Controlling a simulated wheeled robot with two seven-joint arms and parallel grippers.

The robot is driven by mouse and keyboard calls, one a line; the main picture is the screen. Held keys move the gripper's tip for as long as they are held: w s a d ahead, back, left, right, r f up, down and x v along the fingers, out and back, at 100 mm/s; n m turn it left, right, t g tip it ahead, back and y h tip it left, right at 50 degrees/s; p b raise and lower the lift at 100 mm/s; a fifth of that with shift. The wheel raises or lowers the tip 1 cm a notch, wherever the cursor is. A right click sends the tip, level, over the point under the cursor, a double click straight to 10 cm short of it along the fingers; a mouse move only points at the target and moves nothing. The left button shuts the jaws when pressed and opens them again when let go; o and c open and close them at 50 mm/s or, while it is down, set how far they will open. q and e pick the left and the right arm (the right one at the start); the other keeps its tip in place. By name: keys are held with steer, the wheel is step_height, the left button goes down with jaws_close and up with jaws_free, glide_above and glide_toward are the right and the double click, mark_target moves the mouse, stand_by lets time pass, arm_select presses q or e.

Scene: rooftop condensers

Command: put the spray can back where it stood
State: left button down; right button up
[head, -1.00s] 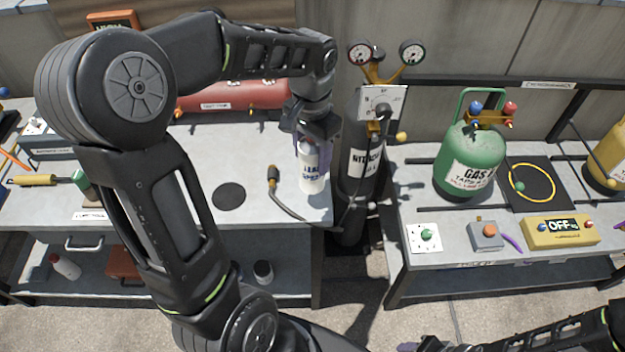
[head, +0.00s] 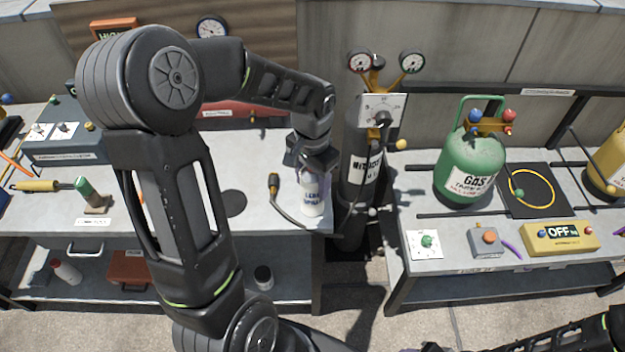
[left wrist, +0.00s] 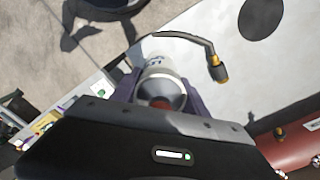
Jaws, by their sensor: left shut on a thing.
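The spray can (head: 312,199) is white with a blue "LEAK" label and hangs upright in my left gripper (head: 314,168), over the right front end of the left bench. In the left wrist view the can (left wrist: 162,70) sits between the purple fingers of the left gripper (left wrist: 160,95), its top towards the camera. I cannot tell whether its base touches the bench. A black round mark (head: 233,203) lies bare on the bench, left of the can; it also shows in the left wrist view (left wrist: 262,17). My right gripper (head: 430,348) barely shows at the bottom edge.
A black hose wand with a yellow-black handle (head: 273,186) lies between mark and can, its hose looping past the can. The nitrogen cylinder (head: 362,160) stands just right of it.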

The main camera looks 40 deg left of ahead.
arm_select(q)
steer(key=c, duration=1)
jaws_free()
steer(key=shift+f, duration=0.2)
steer(key=shift+c, duration=0.2)
steer(key=o, duration=0.5)
steer(key=shift+c, duration=0.2)
steer(key=shift+r, duration=0.1)
step_height(320, 180, up, 12)
steer(key=shift+r+b, duration=0.15)
steer(key=shift+b, duration=0.25)
steer(key=shift+w, duration=0.1)
